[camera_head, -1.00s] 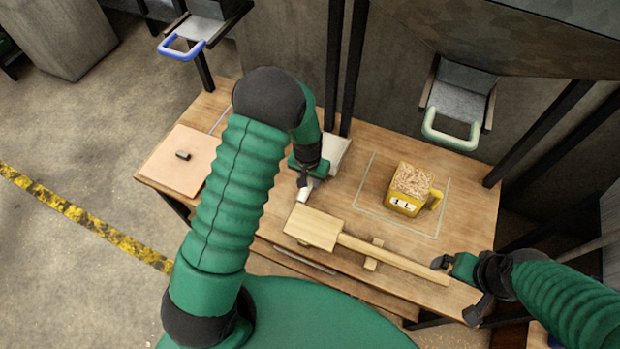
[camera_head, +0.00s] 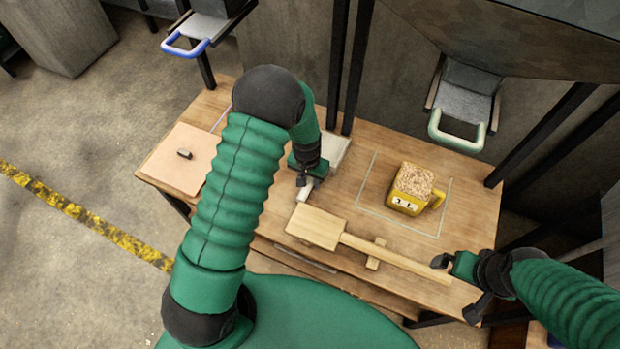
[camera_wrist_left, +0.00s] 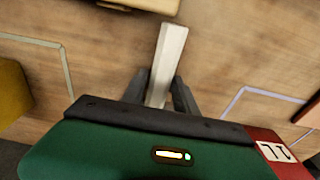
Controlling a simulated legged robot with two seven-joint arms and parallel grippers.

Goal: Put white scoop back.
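The white scoop (camera_head: 337,150) shows partly behind my left gripper in the head view, near the table's back edge. Its pale handle (camera_wrist_left: 168,50) points towards me, and in the left wrist view it lies between the two dark fingers. My left gripper (camera_head: 309,184) is over the table with its fingers close against both sides of this handle, seemingly shut on it. The wrist and palm hide much of the scoop. My right gripper (camera_head: 455,287) is open at the table's right front, with its fingers spread around the end of a wooden paddle's handle.
The wooden paddle (camera_head: 316,226) lies along the front, its handle over a small block (camera_head: 376,254). A yellow grain-filled measure (camera_head: 410,190) stands inside a marked outline at the right. A pinkish board (camera_head: 180,160) with a small dark item lies left.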

